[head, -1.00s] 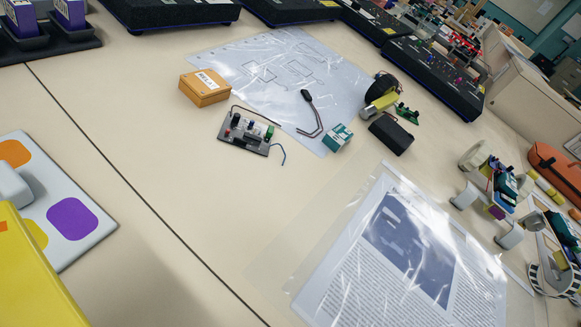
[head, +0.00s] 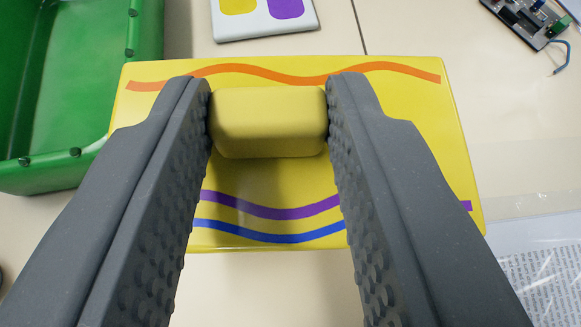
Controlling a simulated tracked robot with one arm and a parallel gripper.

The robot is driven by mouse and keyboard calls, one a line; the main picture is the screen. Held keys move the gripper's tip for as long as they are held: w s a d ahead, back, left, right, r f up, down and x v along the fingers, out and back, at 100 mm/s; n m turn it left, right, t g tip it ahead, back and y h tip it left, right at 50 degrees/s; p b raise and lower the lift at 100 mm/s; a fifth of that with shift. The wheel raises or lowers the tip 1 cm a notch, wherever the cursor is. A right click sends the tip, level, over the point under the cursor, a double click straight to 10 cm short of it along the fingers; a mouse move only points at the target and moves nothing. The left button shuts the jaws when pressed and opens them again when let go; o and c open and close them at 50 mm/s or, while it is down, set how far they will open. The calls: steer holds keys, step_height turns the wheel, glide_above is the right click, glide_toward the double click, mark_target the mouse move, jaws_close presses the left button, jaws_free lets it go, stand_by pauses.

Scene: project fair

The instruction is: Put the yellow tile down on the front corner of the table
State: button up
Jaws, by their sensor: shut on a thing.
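The yellow tile (head: 400,130) is a flat rectangular plate with orange, purple and blue wavy stripes and a raised yellow block handle (head: 268,122) on top. My gripper (head: 268,120) is shut on this handle, one finger against each side. The tile appears level below the fingers. The cream table (head: 400,30) lies beneath and beyond it. I cannot tell whether the tile touches the table. The fingers hide parts of the tile's left and right sides.
A green bin (head: 150,45) stands close to the tile's left edge. A white tile (head: 265,25) with yellow and purple patches lies beyond it. A circuit board (head: 525,20) is at the upper right, and a printed sheet in plastic (head: 540,275) is at the lower right.

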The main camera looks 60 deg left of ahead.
steer(key=shift+r, duration=0.1)
steer(key=shift+f, duration=0.6)
steer(key=o, duration=1)
steer(key=shift+r, duration=0.55)
steer(key=p+v, duration=0.2)
steer(key=v, duration=1)
